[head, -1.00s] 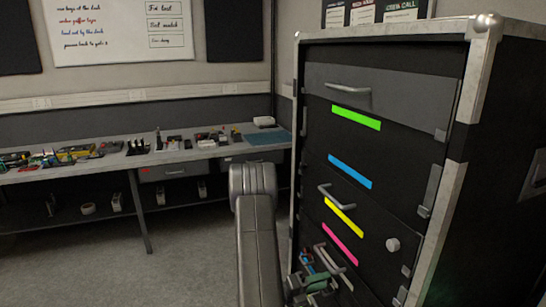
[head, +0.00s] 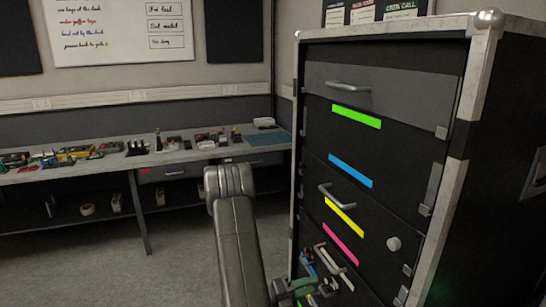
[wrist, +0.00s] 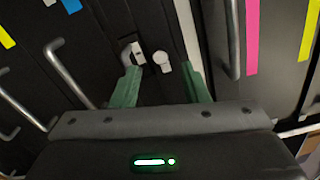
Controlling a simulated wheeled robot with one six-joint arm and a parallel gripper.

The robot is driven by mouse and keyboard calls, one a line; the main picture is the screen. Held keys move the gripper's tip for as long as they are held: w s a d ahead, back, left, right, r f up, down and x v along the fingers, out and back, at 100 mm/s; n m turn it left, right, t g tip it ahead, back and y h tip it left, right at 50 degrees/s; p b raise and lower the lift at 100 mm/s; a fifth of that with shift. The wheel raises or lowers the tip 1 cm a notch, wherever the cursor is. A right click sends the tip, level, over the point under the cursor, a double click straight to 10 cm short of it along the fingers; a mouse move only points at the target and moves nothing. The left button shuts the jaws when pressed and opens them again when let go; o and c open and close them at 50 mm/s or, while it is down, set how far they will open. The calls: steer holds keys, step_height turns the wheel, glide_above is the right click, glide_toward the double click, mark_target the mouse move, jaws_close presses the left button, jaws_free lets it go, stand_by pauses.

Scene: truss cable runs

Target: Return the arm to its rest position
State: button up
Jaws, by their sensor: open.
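My arm (head: 236,235) rises in front of the black flight-case cabinet (head: 395,140), with its elbow left of the cabinet's front edge. My gripper (wrist: 161,90) has two green fingers, set apart with nothing held between them. In the wrist view, the fingers point at the dark cabinet front, where a pale knob (wrist: 162,62) shows beyond the gap. In the head view, the gripper is low beside the lower drawers and is partly cut off by the bottom edge. I cannot tell whether it touches the cabinet.
The cabinet drawers carry green (head: 356,117), blue (head: 350,170), yellow (head: 344,216) and pink (head: 340,244) strips and bar handles (head: 348,86). A workbench (head: 100,168) with tools and parts stands along the back wall. The grey floor (head: 185,255) left of my arm is clear.

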mark_target(326, 282)
steer(key=b+v, duration=0.1)
steer(key=v, duration=0.8)
steer(key=p+x, duration=0.2)
steer(key=x, duration=1.1)
steer(key=shift+d, duration=0.3)
steer(key=shift+w+d+f+m+b, duration=0.1)
steer(key=shift+w+f+m+b, duration=0.15)
steer(key=shift+b, duration=0.25)
steer(key=shift+s+m+b, duration=0.15)
steer(key=shift+m+b, duration=0.7)
steer(key=shift+m, duration=0.2)
steer(key=m+b, duration=0.4)
steer(key=shift+m, duration=0.4)
steer(key=m+b, duration=0.3)
steer(key=shift+r+m, duration=0.1)
steer(key=shift+m, duration=0.3)
steer(key=shift+r+m+b, duration=0.2)
steer(key=shift+m+b, duration=0.25)
steer(key=shift+m, duration=0.35)
steer(key=shift+s+f, duration=0.1)
